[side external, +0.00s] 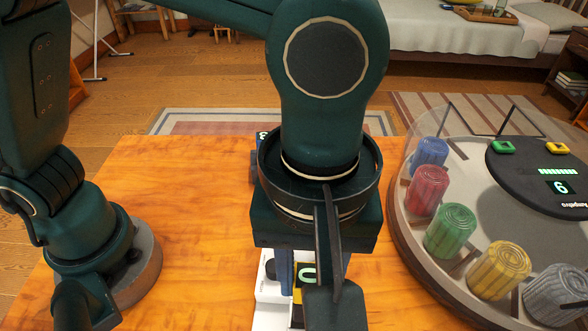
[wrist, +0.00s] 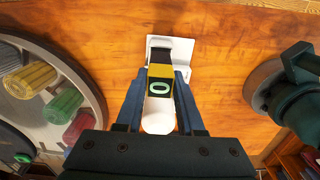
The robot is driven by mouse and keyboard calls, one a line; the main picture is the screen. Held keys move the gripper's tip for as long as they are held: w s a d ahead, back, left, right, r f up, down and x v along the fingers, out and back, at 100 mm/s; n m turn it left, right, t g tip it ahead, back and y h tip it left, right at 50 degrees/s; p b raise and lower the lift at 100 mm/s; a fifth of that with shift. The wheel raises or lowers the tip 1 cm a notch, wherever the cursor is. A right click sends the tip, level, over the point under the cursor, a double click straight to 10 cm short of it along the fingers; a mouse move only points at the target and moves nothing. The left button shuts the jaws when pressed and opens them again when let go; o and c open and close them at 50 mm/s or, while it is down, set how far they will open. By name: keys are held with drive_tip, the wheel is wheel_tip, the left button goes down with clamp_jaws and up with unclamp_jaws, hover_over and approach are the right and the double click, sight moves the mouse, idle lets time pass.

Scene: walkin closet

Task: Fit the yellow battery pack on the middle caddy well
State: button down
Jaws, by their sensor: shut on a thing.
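The yellow battery pack (wrist: 160,72) has a yellow band and a black face with a green ring-shaped digit. It also shows in the side view (side external: 306,270), partly covered by a finger. My gripper (wrist: 162,80) is shut on it, with a dark blue finger on either side. The white caddy (wrist: 183,50) lies on the wooden table around and below the pack; its white edge shows in the side view (side external: 268,310). My gripper hides most of the caddy's wells, and I cannot tell whether the pack is seated in one.
A round grey station (side external: 455,285) with a clear cover and several coloured ribbed cylinders stands at the right in the side view. A blue piece (side external: 262,139) shows behind my gripper.

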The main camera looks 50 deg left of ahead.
drive_tip(key=r, duration=0.2)
drive_tip(key=w+r, duration=0.1)
drive_tip(key=r, duration=0.1)
drive_tip(key=shift+a, duration=0.35)
drive_tip(key=w+a+m, duration=0.1)
drive_tip(key=w, duration=0.1)
drive_tip(key=w+a+r+m, duration=0.1)
drive_tip(key=w+a, duration=0.1)
drive_tip(key=w+a+r, duration=0.1)
drive_tip(key=w+a, duration=0.1)
drive_tip(key=shift+a+r+m, duration=0.2)
drive_tip(key=shift+a+m, duration=0.05)
drive_tip(key=shift+m, duration=0.15)
drive_tip(key=w+a+f+n, duration=0.2)
drive_tip(key=w+a+f, duration=0.1)
drive_tip(key=w+a, duration=0.3)
drive_tip(key=w+a+f+n, duration=0.3)
drive_tip(key=w+a, duration=0.4)
drive_tip(key=a, duration=0.3)
drive_tip(key=shift+w+a+f, duration=0.25)
drive_tip(key=shift+a+f, duration=0.05)
drive_tip(key=shift+f, duration=0.25)
drive_tip(key=shift+f, duration=0.2)
drive_tip(key=shift+f, duration=0.35)
drive_tip(key=shift+f, duration=0.6)
drive_tip(key=shift+f, duration=0.75)
